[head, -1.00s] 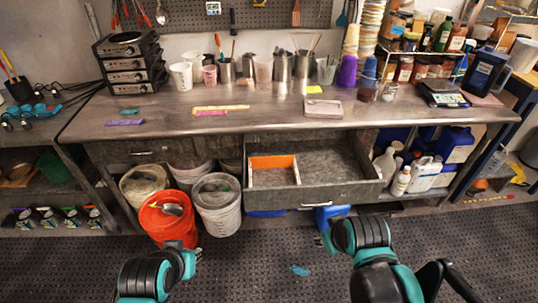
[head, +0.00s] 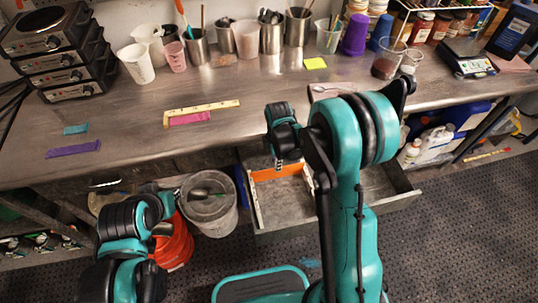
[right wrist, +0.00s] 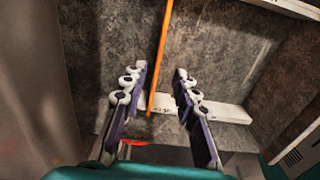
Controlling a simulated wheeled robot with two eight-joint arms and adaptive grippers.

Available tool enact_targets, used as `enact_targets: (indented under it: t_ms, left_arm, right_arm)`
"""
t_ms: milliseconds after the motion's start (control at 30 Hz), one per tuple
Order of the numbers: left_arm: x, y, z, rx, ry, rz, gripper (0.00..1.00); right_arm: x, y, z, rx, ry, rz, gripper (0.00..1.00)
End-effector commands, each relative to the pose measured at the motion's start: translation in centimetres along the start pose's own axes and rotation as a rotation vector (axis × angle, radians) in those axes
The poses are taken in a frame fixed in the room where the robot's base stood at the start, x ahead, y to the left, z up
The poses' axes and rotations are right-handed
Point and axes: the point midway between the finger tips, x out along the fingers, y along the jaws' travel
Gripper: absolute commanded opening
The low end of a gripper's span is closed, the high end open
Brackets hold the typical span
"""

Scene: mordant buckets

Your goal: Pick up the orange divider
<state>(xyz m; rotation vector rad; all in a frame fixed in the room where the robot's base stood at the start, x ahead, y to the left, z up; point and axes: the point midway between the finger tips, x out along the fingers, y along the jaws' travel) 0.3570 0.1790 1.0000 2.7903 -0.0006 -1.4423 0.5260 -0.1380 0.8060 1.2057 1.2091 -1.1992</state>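The orange divider (head: 272,172) stands in the open drawer (head: 286,229), toward its left rear, partly hidden by my right arm. In the right wrist view the orange divider (right wrist: 159,55) shows edge-on as a thin strip, running down between the fingers in the picture and nearer the left one. My right gripper (right wrist: 160,70) is open, pointing down into the drawer; I see no contact with the divider. In the head view the right gripper (head: 279,161) is small and mostly hidden.
The worktop (head: 260,90) above the drawer holds cups, tins, a ruler (head: 202,112) and a scale (head: 465,62). A pale divider (right wrist: 229,112) crosses the drawer below the orange one.

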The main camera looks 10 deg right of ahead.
Motion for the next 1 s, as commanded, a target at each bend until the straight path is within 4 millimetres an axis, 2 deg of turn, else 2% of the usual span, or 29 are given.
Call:
enact_targets:
  t_ms: [433, 700, 933, 967, 1000]
  left_arm:
    - [1.4, 0.0, 1.1, 0.0, 0.0, 0.0, 0.18]
    - [3.1, 0.0, 2.3, 0.0, 0.0, 0.0, 0.18]
    - [3.0, 0.0, 2.2, 0.0, 0.0, 0.0, 0.18]
    - [3.0, 0.0, 2.2, 0.0, 0.0, 0.0, 0.18]
    - [3.0, 0.0, 2.2, 0.0, 0.0, 0.0, 0.18]
  right_arm:
    - [4.4, 0.0, 0.3, -0.027, -0.001, -0.01, 0.29]
    - [8.3, -0.1, 1.0, -0.027, -0.001, -0.01, 0.29]
    - [8.4, -0.1, 1.0, -0.026, -0.001, -0.01, 0.29]
    - [8.4, -0.1, 1.0, -0.026, -0.001, -0.01, 0.27]
    - [8.4, -0.1, 1.0, -0.026, -0.001, -0.01, 0.16]
